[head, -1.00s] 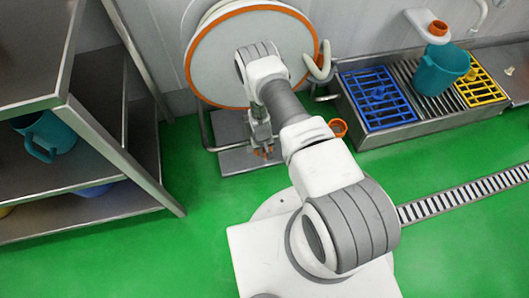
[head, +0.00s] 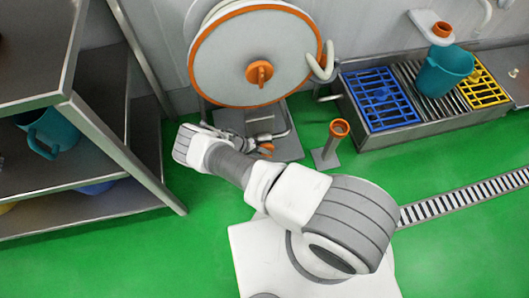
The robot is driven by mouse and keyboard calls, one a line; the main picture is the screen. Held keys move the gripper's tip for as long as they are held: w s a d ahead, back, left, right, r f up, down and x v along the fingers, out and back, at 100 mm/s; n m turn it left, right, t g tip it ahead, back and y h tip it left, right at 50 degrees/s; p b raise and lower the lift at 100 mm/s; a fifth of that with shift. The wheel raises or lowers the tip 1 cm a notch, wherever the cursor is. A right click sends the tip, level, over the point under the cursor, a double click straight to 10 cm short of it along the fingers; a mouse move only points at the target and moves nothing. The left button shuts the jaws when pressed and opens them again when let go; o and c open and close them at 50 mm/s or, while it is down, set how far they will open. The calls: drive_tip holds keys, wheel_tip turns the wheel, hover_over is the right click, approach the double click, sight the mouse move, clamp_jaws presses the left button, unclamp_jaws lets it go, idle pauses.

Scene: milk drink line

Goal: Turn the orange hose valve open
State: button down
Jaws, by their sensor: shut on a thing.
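The orange hose valve (head: 266,148) shows as a small orange piece low in front of the hose reel, above the grey base plate. My gripper (head: 262,138) reaches it from the left, lying nearly level, and is shut on it. The fingers and pipework overlap here, so most of the valve is hidden and its exact angle cannot be told. The hose reel (head: 225,65) is a large pale disc with an orange rim and an orange hub knob (head: 260,73), standing behind my gripper.
A metal shelf (head: 120,145) with teal jugs stands close on the left. An orange-topped post (head: 338,130) stands right of my gripper. A sink unit with blue (head: 380,98) and yellow (head: 480,85) grates and a teal jug (head: 443,72) is at the right. Green floor is clear in front.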

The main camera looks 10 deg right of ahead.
drive_tip(key=shift+a+f+h, duration=0.1)
drive_tip(key=shift+a+h, duration=0.05)
drive_tip(key=shift+h, duration=1.15)
drive_tip(key=c, duration=0.9)
unclamp_jaws()
drive_tip(key=shift+o, duration=0.2)
drive_tip(key=p+v, duration=0.2)
drive_tip(key=v, duration=1.5)
drive_tip(key=shift+a, duration=0.15)
